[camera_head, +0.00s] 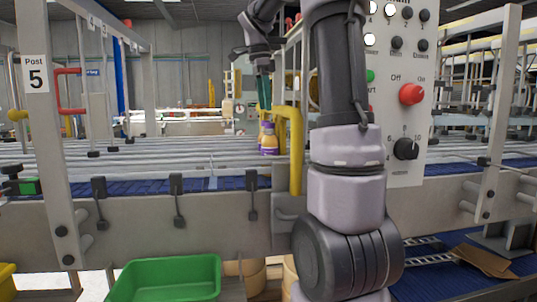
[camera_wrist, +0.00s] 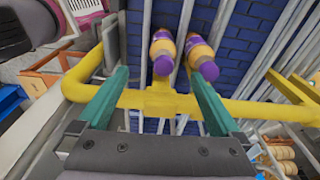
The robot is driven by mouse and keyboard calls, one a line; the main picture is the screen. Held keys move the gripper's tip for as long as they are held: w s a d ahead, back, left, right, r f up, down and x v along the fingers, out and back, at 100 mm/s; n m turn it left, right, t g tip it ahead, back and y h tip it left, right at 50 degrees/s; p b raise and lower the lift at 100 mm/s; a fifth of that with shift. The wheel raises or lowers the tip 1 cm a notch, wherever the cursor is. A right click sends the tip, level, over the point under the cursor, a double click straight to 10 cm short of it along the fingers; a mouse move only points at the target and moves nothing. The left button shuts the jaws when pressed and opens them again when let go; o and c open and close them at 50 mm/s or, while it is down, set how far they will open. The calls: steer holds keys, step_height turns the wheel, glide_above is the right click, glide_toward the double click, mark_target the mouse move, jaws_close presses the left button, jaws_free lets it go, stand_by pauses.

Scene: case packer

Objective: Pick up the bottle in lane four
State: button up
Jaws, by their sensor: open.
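In the head view, bottles with an orange-tan body and purple label and cap (camera_head: 269,143) stand on the conveyor behind a yellow pipe. The wrist view shows two of them, a left bottle (camera_wrist: 162,47) and a right bottle (camera_wrist: 200,52), on either side of a rail. My gripper (camera_head: 264,95) has teal fingers that point down above the bottles in the head view. In the wrist view my gripper (camera_wrist: 158,78) is open and empty. The left bottle appears between the fingers; the right one lies close to the right fingertip. I cannot tell which lane each is in.
The yellow pipe (camera_head: 296,150) stands by the bottles and crosses the wrist view (camera_wrist: 260,108) close to my fingers. Grey rails (camera_head: 90,160) divide the blue conveyor belt (camera_head: 130,187). A control panel (camera_head: 405,165) is at right; a green bin (camera_head: 165,280) sits below.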

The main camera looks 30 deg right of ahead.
mark_target(271, 134)
steer(key=f, duration=0.1)
steer(key=d+f, duration=0.1)
steer(key=f, duration=0.3)
steer(key=shift+w+d+f, duration=0.1)
steer(key=shift+w+d, duration=0.15)
steer(key=shift+d, duration=0.1)
steer(key=shift+s+d+f, duration=0.1)
steer(key=shift+d+f, duration=0.1)
steer(key=shift+f, duration=1.2)
steer(key=shift+s+d+f, duration=0.1)
steer(key=shift+d+f, duration=0.05)
steer(key=shift+f, duration=1.2)
jaws_close()
